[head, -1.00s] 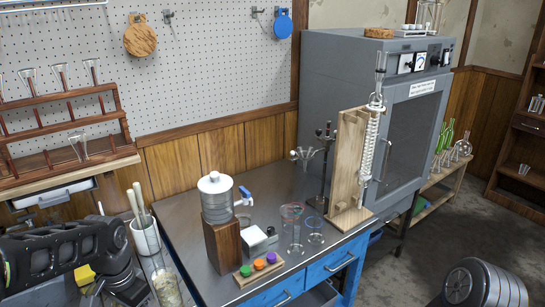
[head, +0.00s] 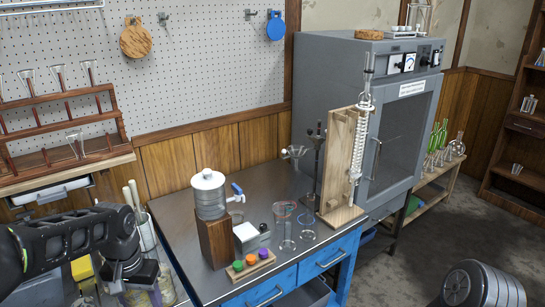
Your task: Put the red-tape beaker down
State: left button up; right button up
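No gripper is at either glass. My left gripper (head: 140,284) is low at the left, near the bench's left end and well apart from the red-tape beaker. Its fingers are dark and partly cut off by the frame, so I cannot tell whether it is open or holds anything. My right gripper is not in view.
A rack of coloured knobs (head: 251,264) lies at the front edge. A wooden condenser stand (head: 340,165) is at the right. Bare bench lies behind the glasses.

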pick_arm(q)
jog(key=w+d+f, duration=0.1)
jog(key=w+d, duration=0.5)
jog(key=d, duration=0.5)
jog(key=shift+d+f+p, duration=0.3)
jog(key=shift+d+p, duration=0.05)
jog(key=shift+w, duration=0.1)
